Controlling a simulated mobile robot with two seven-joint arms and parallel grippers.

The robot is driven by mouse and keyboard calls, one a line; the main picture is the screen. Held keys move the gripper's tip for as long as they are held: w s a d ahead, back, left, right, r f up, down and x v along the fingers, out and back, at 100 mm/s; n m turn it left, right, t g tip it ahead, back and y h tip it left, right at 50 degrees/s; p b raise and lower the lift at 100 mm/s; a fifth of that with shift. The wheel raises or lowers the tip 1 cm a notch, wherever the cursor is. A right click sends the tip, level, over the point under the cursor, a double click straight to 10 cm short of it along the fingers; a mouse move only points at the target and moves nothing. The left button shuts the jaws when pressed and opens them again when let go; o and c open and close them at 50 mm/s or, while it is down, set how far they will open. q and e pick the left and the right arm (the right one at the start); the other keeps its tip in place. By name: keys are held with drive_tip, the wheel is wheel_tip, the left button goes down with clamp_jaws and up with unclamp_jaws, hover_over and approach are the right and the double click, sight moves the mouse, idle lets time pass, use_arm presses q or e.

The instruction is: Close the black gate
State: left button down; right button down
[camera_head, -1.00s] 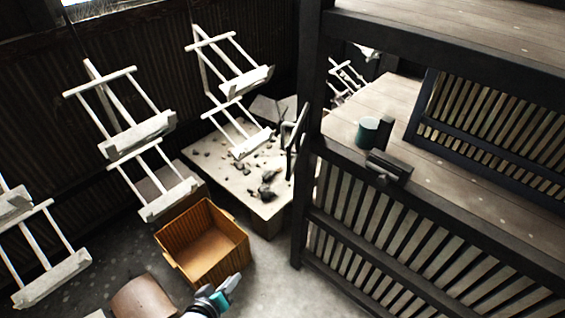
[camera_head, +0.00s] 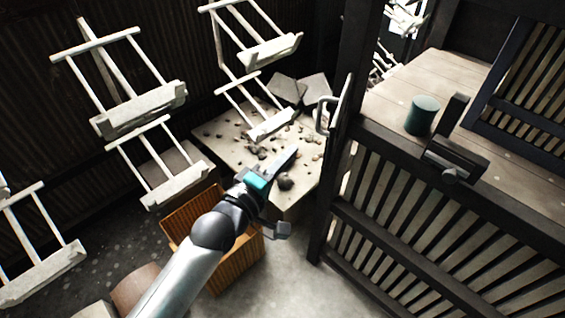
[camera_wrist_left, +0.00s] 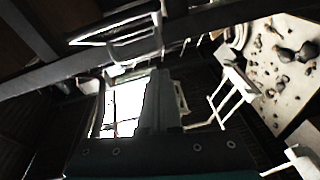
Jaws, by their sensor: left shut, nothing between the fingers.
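My left gripper (camera_head: 290,154) comes in from the lower left in the head view, its fingers shut and empty, pointing up and right over the stone-strewn slab. In the left wrist view the shut fingers (camera_wrist_left: 157,105) point up. A pale metal handle (camera_head: 324,116) sits at the dark post, to the right of and above my fingertips, with a visible gap in the picture. The handle also shows in the wrist view (camera_wrist_left: 124,36). Black slatted panels (camera_head: 420,235) stand right of the post; I cannot tell which part is the gate. My right gripper is not in view.
White hanging racks (camera_head: 140,108) hang at the left. A wooden crate (camera_head: 236,268) stands below my arm, beside the slab (camera_head: 232,147) with stones. A green cup (camera_head: 421,116) and a dark latch-like block (camera_head: 452,158) are at the right. Bare floor (camera_head: 295,285) shows at bottom centre.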

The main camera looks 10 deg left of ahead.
use_arm(q)
drive_tip(key=w+d+f, duration=0.1)
drive_tip(key=w+d, duration=0.3)
drive_tip(key=d, duration=0.2)
drive_tip(key=shift+w+b, duration=0.35)
drive_tip(key=shift+b, duration=0.05)
drive_tip(key=shift+d, duration=0.1)
